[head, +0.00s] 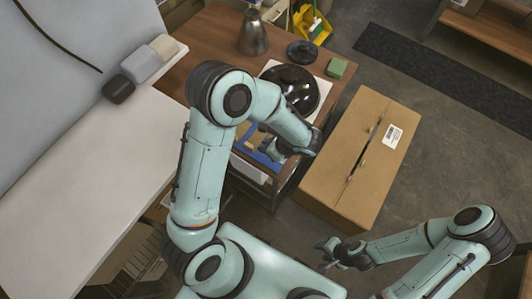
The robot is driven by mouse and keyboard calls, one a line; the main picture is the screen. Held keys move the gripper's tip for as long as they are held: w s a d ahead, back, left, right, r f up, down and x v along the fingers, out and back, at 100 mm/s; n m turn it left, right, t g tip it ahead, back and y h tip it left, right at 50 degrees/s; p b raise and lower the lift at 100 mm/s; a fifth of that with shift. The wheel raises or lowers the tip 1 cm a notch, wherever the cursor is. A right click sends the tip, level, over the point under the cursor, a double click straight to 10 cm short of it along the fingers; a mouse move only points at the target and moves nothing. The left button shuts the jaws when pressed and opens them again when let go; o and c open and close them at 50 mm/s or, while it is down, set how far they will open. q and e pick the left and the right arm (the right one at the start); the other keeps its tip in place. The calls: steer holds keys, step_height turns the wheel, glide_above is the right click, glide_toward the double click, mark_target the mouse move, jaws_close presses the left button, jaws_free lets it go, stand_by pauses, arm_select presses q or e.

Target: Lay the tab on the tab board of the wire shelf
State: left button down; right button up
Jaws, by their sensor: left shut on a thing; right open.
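My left gripper (272,152) is over the near end of the brown wooden table, at a blue-edged piece (262,160) with a tan patch. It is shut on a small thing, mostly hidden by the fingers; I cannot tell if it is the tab. I cannot tell for sure whether the blue-edged piece is the tab board. A dark frame (275,191) below the table's near end may be part of the wire shelf; my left arm covers much of it. My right gripper (322,245) is open and empty, low over the floor in front of the cardboard box.
A large closed cardboard box (345,185) stands right of the table. On the table (205,42) are a metal pitcher (253,35), a glossy black round object (297,84), a dark disc (302,52) and a green block (337,67). A white counter (90,180) runs along the left.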

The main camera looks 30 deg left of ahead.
mark_target(266, 159)
arm_select(q)
steer(key=shift+f, duration=3)
steer(key=shift+f+b, duration=0.2)
steer(key=shift+b, duration=0.15)
steer(key=c, duration=1.1)
jaws_free()
steer(key=shift+r, duration=0.1)
